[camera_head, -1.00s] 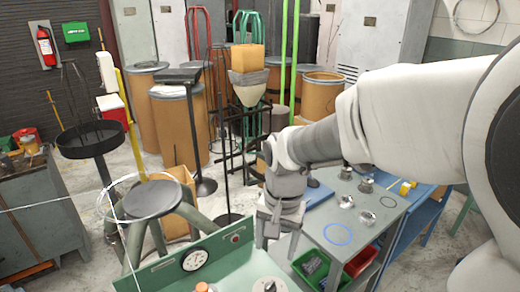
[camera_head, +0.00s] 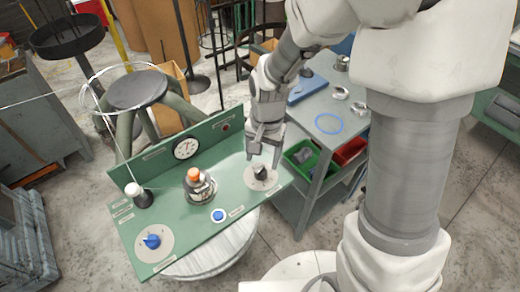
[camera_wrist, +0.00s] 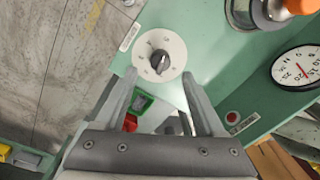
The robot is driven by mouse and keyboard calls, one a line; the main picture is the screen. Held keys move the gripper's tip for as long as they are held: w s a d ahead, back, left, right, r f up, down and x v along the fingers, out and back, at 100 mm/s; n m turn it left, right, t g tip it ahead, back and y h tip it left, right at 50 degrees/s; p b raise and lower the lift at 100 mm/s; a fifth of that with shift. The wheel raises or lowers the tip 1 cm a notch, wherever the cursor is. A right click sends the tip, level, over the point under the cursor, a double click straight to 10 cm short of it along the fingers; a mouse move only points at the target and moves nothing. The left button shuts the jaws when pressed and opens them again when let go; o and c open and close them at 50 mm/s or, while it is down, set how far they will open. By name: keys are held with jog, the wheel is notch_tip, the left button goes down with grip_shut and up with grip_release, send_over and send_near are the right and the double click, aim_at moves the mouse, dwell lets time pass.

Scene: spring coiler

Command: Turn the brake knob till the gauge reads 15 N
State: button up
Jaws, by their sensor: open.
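A dark knob (camera_head: 261,170) sits on a pale round dial plate at the right end of the green bench panel. In the wrist view the dark knob (camera_wrist: 159,62) lies just beyond and between my fingertips. A blue knob (camera_head: 152,241) on a similar plate is at the front left; I cannot read which one is labelled brake. The round white gauge (camera_head: 186,148) stands on the upright back panel. In the wrist view the gauge (camera_wrist: 297,68) has a thin red needle, but its exact reading is too small to tell. My gripper (camera_head: 263,155) is open and empty, pointing down above the dark knob.
Between the knobs stand an orange-topped fixture (camera_head: 198,185) and a blue button (camera_head: 218,215). A white-topped post (camera_head: 135,192) holds a wire at the left. A red button (camera_head: 226,127) is on the back panel. Green (camera_head: 303,157) and red bins sit right of the bench.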

aim_at(261, 169)
jog(key=shift+a+f, duration=0.15)
jog(key=shift+f, duration=2.5)
grip_shut()
